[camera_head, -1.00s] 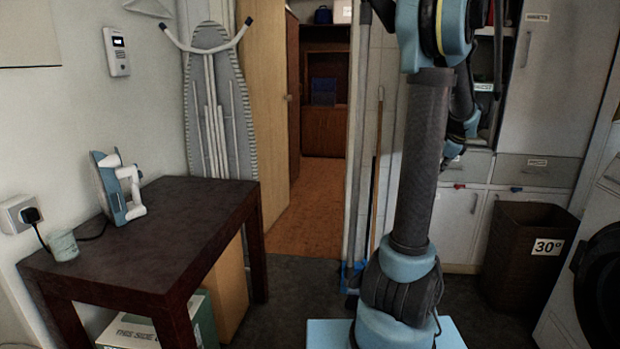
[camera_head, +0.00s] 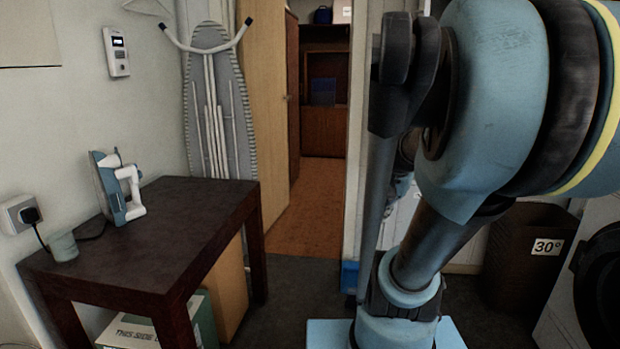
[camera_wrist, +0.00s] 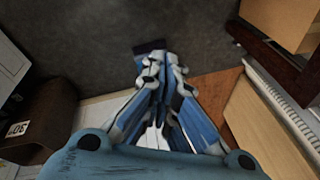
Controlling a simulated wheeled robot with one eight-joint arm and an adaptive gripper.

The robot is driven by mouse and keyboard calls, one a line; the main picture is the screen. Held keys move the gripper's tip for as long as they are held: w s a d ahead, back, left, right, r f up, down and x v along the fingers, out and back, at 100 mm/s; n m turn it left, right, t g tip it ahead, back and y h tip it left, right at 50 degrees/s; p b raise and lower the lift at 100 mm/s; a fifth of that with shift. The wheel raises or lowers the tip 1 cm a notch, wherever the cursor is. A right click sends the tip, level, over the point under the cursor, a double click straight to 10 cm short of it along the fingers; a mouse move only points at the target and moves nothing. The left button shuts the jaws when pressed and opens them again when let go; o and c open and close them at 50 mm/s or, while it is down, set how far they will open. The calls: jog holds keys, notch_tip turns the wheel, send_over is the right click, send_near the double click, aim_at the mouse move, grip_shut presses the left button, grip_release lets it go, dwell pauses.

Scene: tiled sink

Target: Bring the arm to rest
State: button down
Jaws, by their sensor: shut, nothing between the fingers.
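My arm fills the right half of the head view, its blue and dark links bent close to the camera. My gripper (camera_wrist: 158,62) shows in the wrist view, with its blue and dark fingers drawn together and nothing between them. It is over the dark floor (camera_wrist: 120,30), apart from any object. In the head view I cannot make out the gripper, and the arm links hide part of the cabinets behind.
A dark table (camera_head: 160,215) stands at the left with an iron (camera_head: 117,188) and a cup (camera_head: 63,246) on it. An ironing board (camera_head: 215,100) leans by the open doorway. A brown bin (camera_head: 520,250) marked 30° and a washing machine (camera_head: 600,280) are at the right.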

jog(key=s+a+f+n, duration=0.3)
jog(key=s+f+n, duration=0.4)
jog(key=s, duration=0.3)
jog(key=shift+s+f+g+h, duration=0.2)
jog(key=shift+s+g+h, duration=0.1)
jog(key=shift+g+h, duration=0.1)
